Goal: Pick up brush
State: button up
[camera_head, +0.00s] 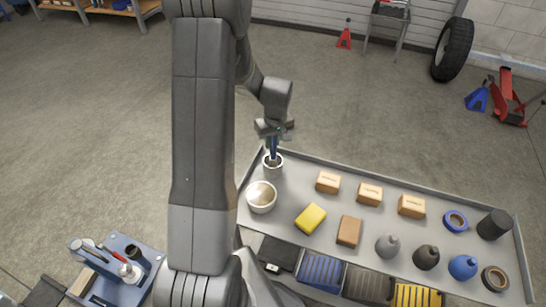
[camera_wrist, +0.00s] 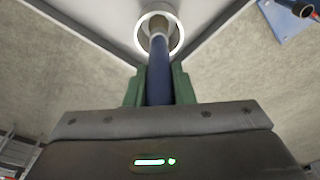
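The brush has a blue handle (camera_head: 273,147) and stands upright in a small white cup (camera_head: 273,171) at the tray's far left corner. In the wrist view the brush handle (camera_wrist: 160,75) runs from between my gripper's fingers toward the round white cup (camera_wrist: 141,34); its lower end is inside the cup. My gripper (camera_head: 273,132) is above the cup. In the wrist view its green fingers (camera_wrist: 159,88) lie close against both sides of the handle and appear shut on it.
A grey tray (camera_head: 330,167) holds a white bowl (camera_head: 261,197), a yellow sponge (camera_head: 311,218), several small boxes (camera_head: 369,194), bottles (camera_head: 427,257) and tape rolls (camera_head: 455,221). A blue tool holder (camera_head: 122,278) is at lower left. Open floor lies beyond the tray.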

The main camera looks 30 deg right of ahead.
grip_shut()
